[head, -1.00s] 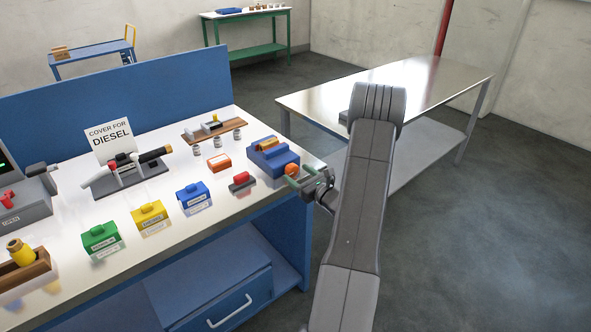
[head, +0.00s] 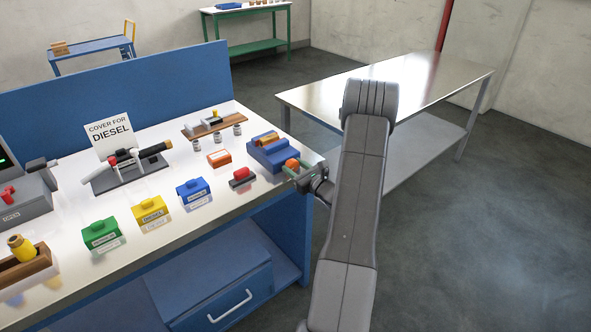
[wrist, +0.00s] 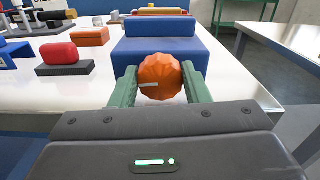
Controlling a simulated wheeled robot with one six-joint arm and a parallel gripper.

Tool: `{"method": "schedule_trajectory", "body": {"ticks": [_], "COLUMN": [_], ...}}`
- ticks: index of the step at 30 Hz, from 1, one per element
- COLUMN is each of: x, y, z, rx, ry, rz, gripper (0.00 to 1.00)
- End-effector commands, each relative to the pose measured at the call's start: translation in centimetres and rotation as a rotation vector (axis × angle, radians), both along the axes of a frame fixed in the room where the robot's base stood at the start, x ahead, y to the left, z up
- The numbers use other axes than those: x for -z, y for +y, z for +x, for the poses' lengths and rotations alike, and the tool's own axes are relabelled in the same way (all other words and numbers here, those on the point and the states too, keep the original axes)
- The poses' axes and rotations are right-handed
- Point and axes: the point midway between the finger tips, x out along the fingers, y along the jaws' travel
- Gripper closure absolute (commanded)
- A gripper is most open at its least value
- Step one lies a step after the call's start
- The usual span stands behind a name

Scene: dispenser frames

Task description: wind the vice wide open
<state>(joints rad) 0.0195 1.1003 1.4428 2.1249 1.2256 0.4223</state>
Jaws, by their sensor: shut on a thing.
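The blue vice (head: 270,152) stands at the right end of the white bench, with an orange-yellow piece (head: 265,139) lying between its jaws. Its orange fluted knob (head: 292,165) faces my arm. My gripper (head: 301,171) is at the knob. In the wrist view, the green fingers of my gripper (wrist: 159,88) stand on either side of the orange knob (wrist: 160,72) and are shut on it. A pale mark shows on the knob's left side. The blue vice body (wrist: 158,48) is right behind the knob. The vice's jaw gap is hard to judge.
Left of the vice are a red block on a dark base (head: 242,177), an orange block (head: 219,158) and blue, yellow and green boxes. Small jars and a wooden board (head: 214,127) stand behind. A bare steel table (head: 420,85) is at the right.

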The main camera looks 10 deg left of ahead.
Motion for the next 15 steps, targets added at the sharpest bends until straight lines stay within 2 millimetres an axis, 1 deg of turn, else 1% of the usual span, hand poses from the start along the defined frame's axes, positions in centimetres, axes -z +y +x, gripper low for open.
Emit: {"method": "schedule_trajectory", "body": {"ticks": [1, 3, 15], "x": [0.47, 0.56, 0.56], "y": [0.01, 0.03, 0.09], "z": [0.03, 0.04, -0.04], "rx": [0.0, 0.0, 0.0], "ry": [-0.016, -0.043, -0.196], "rz": [-0.011, -0.031, -0.149], "gripper": [0.8, 0.8, 0.8]}}
